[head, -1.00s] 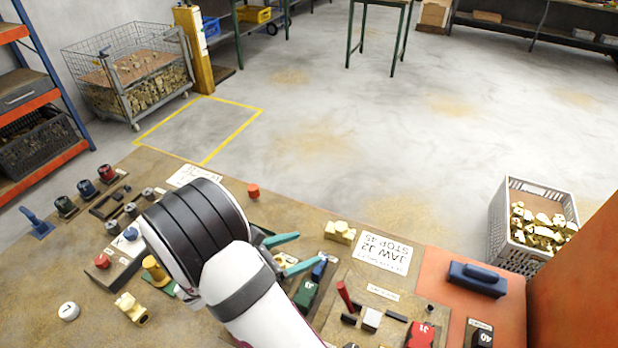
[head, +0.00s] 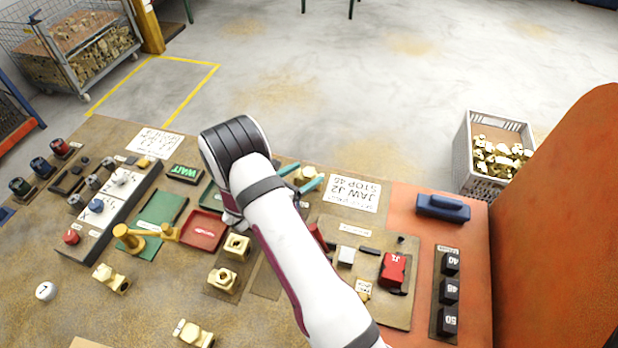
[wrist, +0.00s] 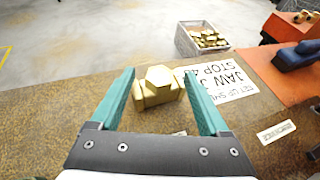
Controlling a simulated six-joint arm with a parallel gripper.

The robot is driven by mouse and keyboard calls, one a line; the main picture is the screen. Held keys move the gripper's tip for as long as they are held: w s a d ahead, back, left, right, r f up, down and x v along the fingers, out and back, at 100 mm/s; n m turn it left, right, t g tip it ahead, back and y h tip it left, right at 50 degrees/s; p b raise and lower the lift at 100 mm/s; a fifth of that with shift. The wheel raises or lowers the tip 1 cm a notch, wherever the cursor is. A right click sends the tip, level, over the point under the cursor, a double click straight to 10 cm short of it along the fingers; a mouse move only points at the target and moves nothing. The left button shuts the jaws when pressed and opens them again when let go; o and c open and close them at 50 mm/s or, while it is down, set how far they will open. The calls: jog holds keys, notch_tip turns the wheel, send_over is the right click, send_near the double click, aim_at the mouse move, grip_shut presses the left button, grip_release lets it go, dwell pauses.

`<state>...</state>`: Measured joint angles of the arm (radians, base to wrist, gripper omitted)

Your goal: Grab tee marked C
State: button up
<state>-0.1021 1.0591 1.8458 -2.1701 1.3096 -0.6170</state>
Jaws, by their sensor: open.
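A brass tee (wrist: 158,88) stands ahead of my open gripper (wrist: 160,76) in the wrist view, framed between the two teal fingers. I cannot tell whether either finger touches it. In the head view this tee (head: 307,174) shows beside the fingertips (head: 310,173), partly covered by them. No letter is readable on it. Other brass tees lie at the front left (head: 110,278) and at the near edge (head: 193,333). Two more brass pieces (head: 237,246) (head: 222,280) sit on a brown plate left of my arm. I cannot read a C on any piece.
A paper sign (head: 355,192) reading "JAW J2 STOP 45" lies right of the tee. A red tray (head: 203,231) and a green mat (head: 157,222) lie left of my arm. A crate (head: 486,185) of brass parts stands beyond the bench.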

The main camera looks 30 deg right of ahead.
grip_shut()
dwell(1.4)
